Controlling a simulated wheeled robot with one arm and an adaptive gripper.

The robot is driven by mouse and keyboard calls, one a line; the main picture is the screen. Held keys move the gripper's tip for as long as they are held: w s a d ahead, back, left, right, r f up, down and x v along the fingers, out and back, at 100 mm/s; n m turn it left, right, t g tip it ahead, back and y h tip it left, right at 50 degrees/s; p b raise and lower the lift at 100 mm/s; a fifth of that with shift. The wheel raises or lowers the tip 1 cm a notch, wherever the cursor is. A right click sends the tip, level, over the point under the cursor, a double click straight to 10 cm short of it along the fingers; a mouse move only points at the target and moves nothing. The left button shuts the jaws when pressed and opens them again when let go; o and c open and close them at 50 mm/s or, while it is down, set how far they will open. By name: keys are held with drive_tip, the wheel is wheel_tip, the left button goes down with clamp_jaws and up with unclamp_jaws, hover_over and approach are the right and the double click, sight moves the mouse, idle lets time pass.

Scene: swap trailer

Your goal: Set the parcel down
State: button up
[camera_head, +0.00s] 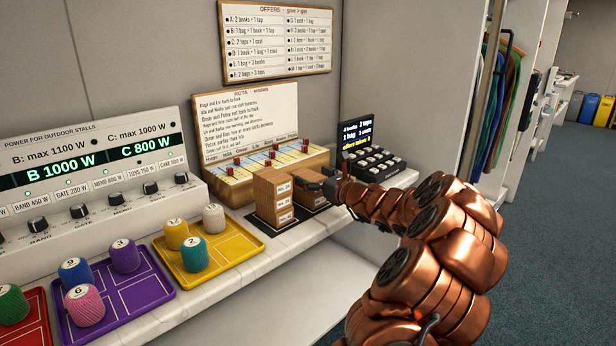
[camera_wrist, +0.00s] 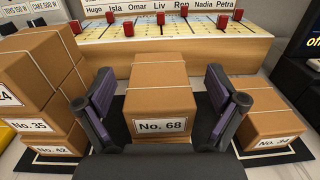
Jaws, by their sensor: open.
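The parcel, a brown box with a pale string and a label reading No. 68 (camera_wrist: 162,90), sits level in the middle of the wrist view. A thin brown strip shows under its front edge; I cannot tell whether it is another box. My gripper (camera_wrist: 159,85) is open, with one dark finger on each side of the parcel and gaps visible beside it. In the head view my gripper (camera_head: 331,186) is at the small boxes on the shelf, partly hiding them.
A stack of boxes (camera_head: 272,198), the lower labels reading No. 35 and No. 42, stands left of the parcel. Another box (camera_wrist: 268,112) sits right. Behind is the rota board (camera_wrist: 185,48) with red pegs. The yellow tray (camera_head: 222,262) holds spools; a dark keypad (camera_head: 372,160) stands right.

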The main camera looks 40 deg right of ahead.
drive_tip(key=s, duration=1)
drive_tip(key=shift+s+a, duration=0.25)
drive_tip(key=shift+s, duration=0.05)
